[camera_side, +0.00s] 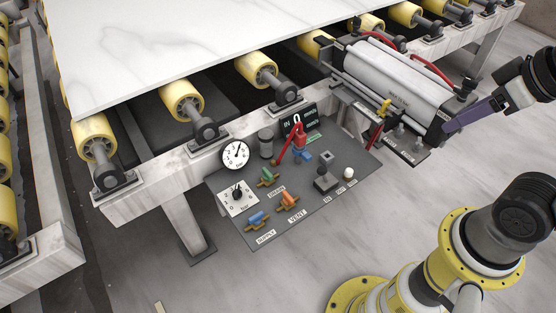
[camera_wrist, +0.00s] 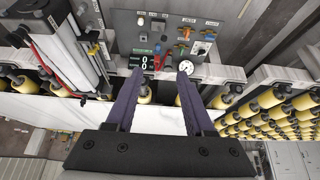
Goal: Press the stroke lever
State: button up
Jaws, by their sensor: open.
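A grey control panel (camera_side: 250,226) holds several controls. A short black lever (camera_side: 323,180) on a square base stands at its right side, beside a white button (camera_side: 348,173). No label that I can read names the stroke lever, but this black lever looks the likeliest. In the wrist view the panel (camera_wrist: 123,38) is at the top, with the white button (camera_wrist: 140,20) on it. My gripper (camera_side: 449,126) is at the right in the side view, by the cylinder's end and apart from the black lever. Its purple fingers are apart and empty in the wrist view (camera_wrist: 158,76).
A pressure gauge (camera_side: 235,155), a dial (camera_side: 237,195), a red-handled valve (camera_side: 299,140) and coloured valve handles (camera_side: 287,199) crowd the panel. A metal cylinder (camera_side: 400,80) with red hoses lies to the right. A white slab (camera_side: 190,40) rests on yellow rollers (camera_side: 182,100) behind.

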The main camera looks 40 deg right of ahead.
jog(key=shift+w+r+n, duration=0.1)
jog(key=shift+w+n, duration=0.1)
jog(key=shift+n, duration=0.4)
jog(key=c, duration=0.5)
jog(key=w+r+n+t, duration=0.1)
jog(key=w+r+n, duration=0.1)
jog(key=shift+w+r+n, duration=0.25)
jog(key=shift+r+n, duration=0.05)
grip_shut()
jog(key=w+a+f+n+g, duration=0.1)
jog(key=w+a+f+n, duration=0.3)
jog(key=w, duration=0.7)
jog(key=w+d+f+n, duration=0.1)
jog(key=w+n, duration=0.5)
jog(key=w, duration=0.4)
jog(key=w+a+f+n+g, duration=0.1)
jog(key=w+a+f+n, duration=0.15)
jog(key=f, duration=0.45)
jog(key=w+a+f+n+g, duration=0.1)
jog(key=w+f+g, duration=0.1)
jog(key=w+f, duration=0.35)
jog(key=s+a+f+g, duration=0.1)
jog(key=s+f, duration=0.1)
jog(key=f, duration=0.6)
jog(key=s+a+f+g, duration=0.1)
jog(key=s+f, duration=0.1)
jog(key=f, duration=0.7)
jog(key=shift+s+a+n+g, duration=0.3)
jog(key=shift+a+n, duration=0.05)
